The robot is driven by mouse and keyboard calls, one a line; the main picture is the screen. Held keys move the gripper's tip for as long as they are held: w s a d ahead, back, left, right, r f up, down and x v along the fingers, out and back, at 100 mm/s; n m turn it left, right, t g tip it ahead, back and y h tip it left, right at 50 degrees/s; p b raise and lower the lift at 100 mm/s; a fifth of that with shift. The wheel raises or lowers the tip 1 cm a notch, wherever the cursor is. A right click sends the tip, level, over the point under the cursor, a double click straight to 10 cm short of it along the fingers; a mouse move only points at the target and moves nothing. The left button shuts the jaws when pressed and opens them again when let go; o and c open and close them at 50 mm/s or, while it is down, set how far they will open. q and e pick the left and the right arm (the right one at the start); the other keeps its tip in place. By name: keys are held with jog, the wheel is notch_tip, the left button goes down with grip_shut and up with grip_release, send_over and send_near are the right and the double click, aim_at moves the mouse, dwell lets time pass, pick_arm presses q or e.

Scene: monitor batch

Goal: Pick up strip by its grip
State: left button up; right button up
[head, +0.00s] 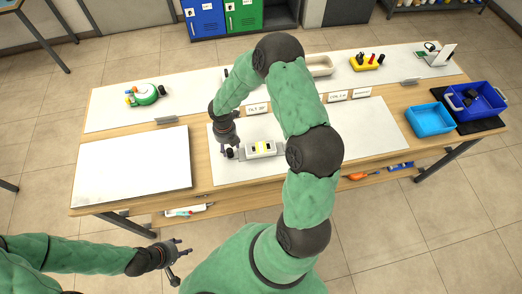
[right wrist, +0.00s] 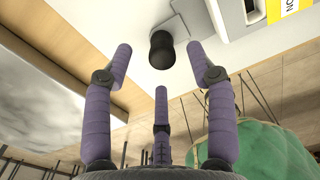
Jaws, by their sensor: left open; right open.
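A black knob-like grip (right wrist: 161,52) stands at the end of a short grey strip (right wrist: 184,27), which meets a white device (right wrist: 232,14) with a yellow label. In the head view the white device (head: 262,149) lies on the light mat, with the dark grip (head: 230,153) at its left end. My right gripper (head: 228,144) is over the grip. In the right wrist view its purple fingers (right wrist: 160,68) are open, spread around the grip's sides, with clear gaps and nothing held. My left gripper (head: 178,254) is open and empty, in front of the table.
A white board (head: 132,167) lies on the table's left. Blue bins (head: 430,119) are at the right end. A yellow holder (head: 367,62) and a tray (head: 319,65) stand at the back. My right arm hides part of the table's middle.

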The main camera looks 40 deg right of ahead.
aim_at(229, 150)
notch_tip(229, 150, down, 5)
jog(key=shift+s+r+b, duration=0.1)
jog(key=shift+s+b, duration=0.05)
jog(key=shift+b, duration=0.4)
grip_shut()
